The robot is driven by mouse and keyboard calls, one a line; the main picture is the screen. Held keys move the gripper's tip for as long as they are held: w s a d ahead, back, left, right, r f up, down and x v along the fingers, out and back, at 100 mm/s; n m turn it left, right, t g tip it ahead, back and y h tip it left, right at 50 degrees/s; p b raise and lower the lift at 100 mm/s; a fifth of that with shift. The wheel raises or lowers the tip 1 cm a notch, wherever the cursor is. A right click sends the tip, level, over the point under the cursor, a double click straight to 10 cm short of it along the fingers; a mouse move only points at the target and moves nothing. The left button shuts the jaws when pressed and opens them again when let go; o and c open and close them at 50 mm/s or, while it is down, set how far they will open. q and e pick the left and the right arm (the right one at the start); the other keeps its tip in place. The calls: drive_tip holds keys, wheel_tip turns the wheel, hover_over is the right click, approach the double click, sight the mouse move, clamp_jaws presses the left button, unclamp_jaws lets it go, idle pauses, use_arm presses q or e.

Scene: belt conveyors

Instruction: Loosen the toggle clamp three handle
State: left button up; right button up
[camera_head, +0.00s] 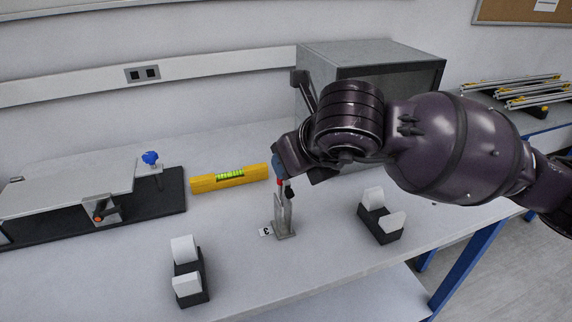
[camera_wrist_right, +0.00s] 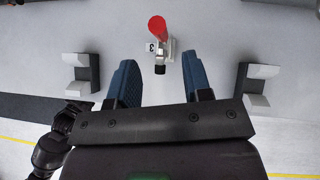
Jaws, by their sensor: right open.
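The toggle clamp three (camera_head: 284,217) stands on the table beside a small label with a 3. Its handle is upright with a red grip (camera_head: 280,181), partly hidden by my right gripper (camera_head: 279,164). In the right wrist view the red handle (camera_wrist_right: 156,27) shows just past the fingertips, roughly centred between them, with the clamp's metal body (camera_wrist_right: 171,48) beside it. My right gripper's blue fingers (camera_wrist_right: 158,70) are spread apart, with nothing gripped between them. Whether a finger touches the handle cannot be told.
A yellow spirit level (camera_head: 229,178) lies left of the clamp. Black holders with white blocks stand at front left (camera_head: 190,283) and right (camera_head: 379,222). A fixture plate (camera_head: 65,187) is at far left. A grey metal box (camera_head: 395,62) stands behind my right arm.

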drive_tip(key=v, duration=0.3)
drive_tip(key=shift+s+d+r, duration=0.15)
